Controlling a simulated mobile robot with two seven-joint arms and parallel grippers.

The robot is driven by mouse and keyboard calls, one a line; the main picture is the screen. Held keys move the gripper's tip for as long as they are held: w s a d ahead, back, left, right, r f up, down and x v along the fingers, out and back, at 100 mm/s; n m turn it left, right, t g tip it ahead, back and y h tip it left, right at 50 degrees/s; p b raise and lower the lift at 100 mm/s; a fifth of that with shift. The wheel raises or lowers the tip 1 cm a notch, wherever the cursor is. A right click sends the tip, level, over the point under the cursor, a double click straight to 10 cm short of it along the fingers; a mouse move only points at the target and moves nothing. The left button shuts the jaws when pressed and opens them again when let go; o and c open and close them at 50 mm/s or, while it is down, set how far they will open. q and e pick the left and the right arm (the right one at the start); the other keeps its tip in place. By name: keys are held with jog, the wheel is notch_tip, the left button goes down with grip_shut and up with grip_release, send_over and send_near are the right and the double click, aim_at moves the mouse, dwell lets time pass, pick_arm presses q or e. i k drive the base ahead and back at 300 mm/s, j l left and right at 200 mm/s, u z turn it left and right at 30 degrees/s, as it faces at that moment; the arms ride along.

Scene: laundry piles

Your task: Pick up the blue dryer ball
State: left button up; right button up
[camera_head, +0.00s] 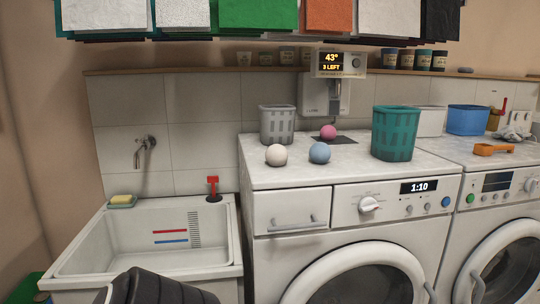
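The blue dryer ball (319,153) rests on top of the left washing machine, near its front edge. A white ball (276,155) sits just left of it, with a small gap between them. A pink ball (328,132) lies farther back on a dark mat. A dark ribbed shape at the bottom edge, left of centre, looks like part of my own arm. No gripper fingers can be made out in this view.
A grey basket (277,126) stands behind the white ball and a teal basket (394,134) to the right. A wall dispenser (322,96) hangs behind the pink ball. A sink (145,243) is at left. The washer top (300,177) is clear in front of the balls.

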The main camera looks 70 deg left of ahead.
aim_at(320, 153)
jog(key=u, duration=2.05)
